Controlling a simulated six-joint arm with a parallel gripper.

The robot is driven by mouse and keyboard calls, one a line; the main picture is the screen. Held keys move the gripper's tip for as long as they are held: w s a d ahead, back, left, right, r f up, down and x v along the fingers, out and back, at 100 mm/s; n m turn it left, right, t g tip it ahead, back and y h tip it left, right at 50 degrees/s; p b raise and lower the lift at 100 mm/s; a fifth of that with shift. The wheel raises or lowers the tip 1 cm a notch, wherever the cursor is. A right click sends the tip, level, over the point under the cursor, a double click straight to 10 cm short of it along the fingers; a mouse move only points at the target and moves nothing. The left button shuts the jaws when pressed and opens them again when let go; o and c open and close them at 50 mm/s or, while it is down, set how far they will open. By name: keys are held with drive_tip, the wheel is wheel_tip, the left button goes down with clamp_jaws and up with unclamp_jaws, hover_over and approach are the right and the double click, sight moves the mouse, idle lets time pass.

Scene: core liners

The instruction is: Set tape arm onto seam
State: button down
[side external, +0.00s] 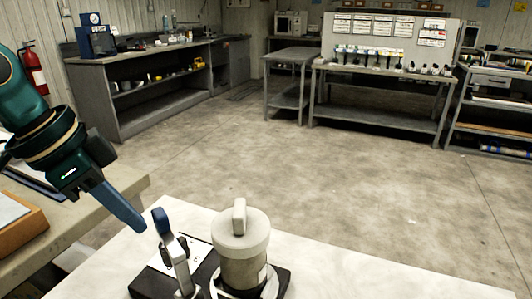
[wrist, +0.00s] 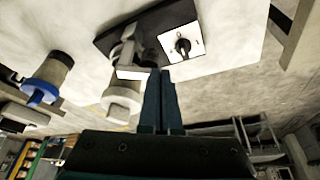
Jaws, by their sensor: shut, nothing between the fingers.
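In the side view, the tape arm (side external: 176,250) is a grey lever with a blue tip (side external: 160,218), standing up from a dark base plate (side external: 147,284). To its right stands a capped core liner (side external: 243,268), upright, with a pale cap and raised handle; the seam lies under the cap rim. My gripper (side external: 139,226) is shut and empty, slanting down just left of the blue tip, seemingly apart from it. In the wrist view my gripper (wrist: 160,75) points toward the plate (wrist: 112,39); the capped liner (wrist: 121,96) is left of the fingers. The lever is hard to make out there.
In the wrist view, a white panel with a black knob (wrist: 183,46) sits on the plate, and another cylinder with a blue ring (wrist: 45,80) is at left. The white table (side external: 345,272) is clear right of the liner. A wooden tray (side external: 25,232) lies at left.

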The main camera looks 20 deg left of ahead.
sight(158, 208)
drive_tip(key=shift+w+d, duration=0.1)
drive_tip(key=shift+w, duration=0.1)
drive_tip(key=shift+w+m+h, duration=0.3)
drive_tip(key=shift+w+m, duration=0.15)
drive_tip(key=shift+m, duration=0.25)
idle(0.3)
drive_tip(key=w+m, duration=0.1)
drive_tip(key=m, duration=0.1)
drive_tip(key=w+m+g+h, duration=0.1)
drive_tip(key=m, duration=0.1)
drive_tip(key=shift+w+d, duration=0.1)
drive_tip(key=shift+d, duration=0.3)
drive_tip(key=w+d+m+g, duration=0.1)
drive_tip(key=m, duration=0.1)
drive_tip(key=w+d+m+g, duration=0.1)
drive_tip(key=m, duration=0.1)
drive_tip(key=shift+w+m+h, duration=0.15)
drive_tip(key=shift+m+h, duration=0.15)
drive_tip(key=shift+m, duration=0.1)
drive_tip(key=shift+d, duration=0.15)
